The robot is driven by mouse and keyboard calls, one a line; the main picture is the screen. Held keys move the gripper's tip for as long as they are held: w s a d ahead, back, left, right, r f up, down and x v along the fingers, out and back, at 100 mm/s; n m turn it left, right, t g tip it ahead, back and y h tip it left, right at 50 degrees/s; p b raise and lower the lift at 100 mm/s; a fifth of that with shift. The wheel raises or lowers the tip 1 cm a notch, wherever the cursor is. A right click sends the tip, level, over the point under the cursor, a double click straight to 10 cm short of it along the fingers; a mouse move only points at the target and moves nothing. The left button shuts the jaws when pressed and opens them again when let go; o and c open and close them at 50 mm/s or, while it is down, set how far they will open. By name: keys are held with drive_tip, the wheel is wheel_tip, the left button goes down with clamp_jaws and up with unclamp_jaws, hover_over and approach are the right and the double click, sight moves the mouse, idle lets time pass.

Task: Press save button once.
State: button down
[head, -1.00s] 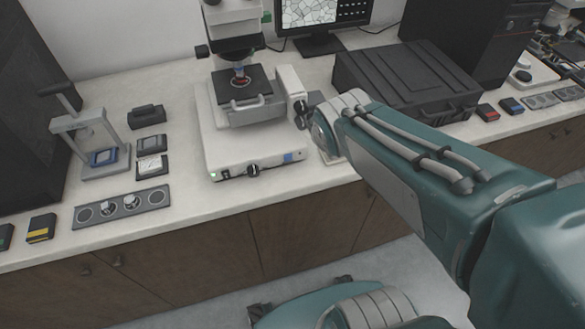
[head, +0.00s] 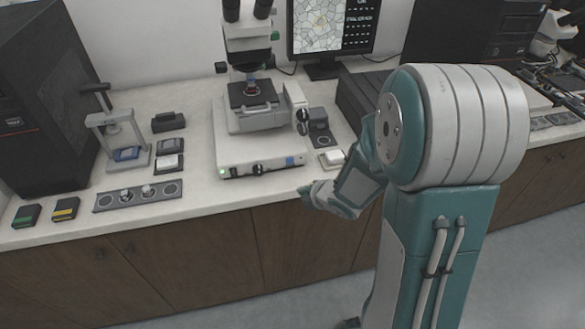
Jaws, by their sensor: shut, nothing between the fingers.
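The microscope (head: 253,125) stands on the bench. Its white base has a front panel with a dark knob (head: 257,169) and a small blue button (head: 290,162) at the right; no "save" label can be read. The monitor (head: 331,27) behind shows a cell-like picture and a text panel too small to read. My gripper (head: 304,196) is small and partly unclear at the end of my bent arm. It is shut and empty, in front of the bench edge, below and right of the microscope's front panel. It appears apart from the panel.
A press (head: 122,140) stands left with a small blue-faced device. A panel with round dials (head: 138,195) lies before it. A dark case (head: 363,102) is partly hidden behind my arm. A small white-topped device (head: 331,159) sits right of the microscope, near my wrist.

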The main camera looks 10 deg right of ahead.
drive_tip(key=shift+s+a+f, duration=0.1)
drive_tip(key=shift+a+f, duration=0.05)
drive_tip(key=shift+f, duration=0.05)
approach(288, 165)
drive_tip(key=shift+s+f+x, duration=0.15)
drive_tip(key=shift+x, duration=0.8)
drive_tip(key=shift+s+f+x, duration=0.15)
drive_tip(key=shift+x, duration=0.75)
drive_tip(key=shift+s+f+x, duration=0.1)
drive_tip(key=shift+s+x, duration=0.05)
drive_tip(key=shift+x, duration=0.8)
drive_tip(key=shift+a, duration=0.15)
drive_tip(key=shift+w+r, duration=0.1)
drive_tip(key=shift+w, duration=0.25)
drive_tip(key=shift+w, duration=0.35)
drive_tip(key=shift+s, duration=0.75)
